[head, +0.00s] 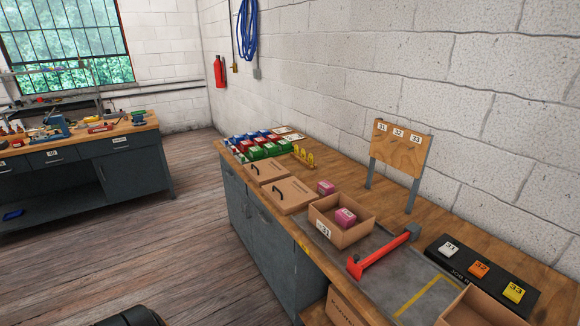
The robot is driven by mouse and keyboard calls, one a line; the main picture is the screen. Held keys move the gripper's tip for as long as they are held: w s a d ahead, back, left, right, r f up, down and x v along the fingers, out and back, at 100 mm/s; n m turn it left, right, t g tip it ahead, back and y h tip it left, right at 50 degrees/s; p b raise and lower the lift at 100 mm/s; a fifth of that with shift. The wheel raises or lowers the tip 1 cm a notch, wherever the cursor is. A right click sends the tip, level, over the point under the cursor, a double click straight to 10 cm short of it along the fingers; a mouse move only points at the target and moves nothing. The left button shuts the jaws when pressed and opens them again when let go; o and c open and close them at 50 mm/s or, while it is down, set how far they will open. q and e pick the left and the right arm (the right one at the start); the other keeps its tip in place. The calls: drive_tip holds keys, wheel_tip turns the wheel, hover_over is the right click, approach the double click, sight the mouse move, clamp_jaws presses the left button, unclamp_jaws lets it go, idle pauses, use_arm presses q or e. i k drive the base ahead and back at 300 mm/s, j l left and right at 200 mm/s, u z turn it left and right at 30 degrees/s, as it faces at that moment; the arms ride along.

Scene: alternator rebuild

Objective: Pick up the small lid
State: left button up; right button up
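Two flat cardboard lids with dark handles lie on the wooden workbench. The nearer lid (302,192) is just left of the open cardboard box; the farther lid (272,165) lies behind it, near the coloured bins. The farther one looks smaller, but it is also farther away, so I cannot tell for sure which is the small lid. Neither of my grippers is in view. Only a dark rounded part, probably of my own arm, shows at the bottom left edge.
The open cardboard box (323,232) holds a pink block (345,218); another pink block (326,187) sits behind it. A red-handled tool (375,257) lies on the grey mat (375,285). Coloured bins (262,148) stand at the far end. A numbered board (400,152) stands behind.

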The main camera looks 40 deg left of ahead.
sight(263, 172)
drive_tip(key=u, duration=1.55)
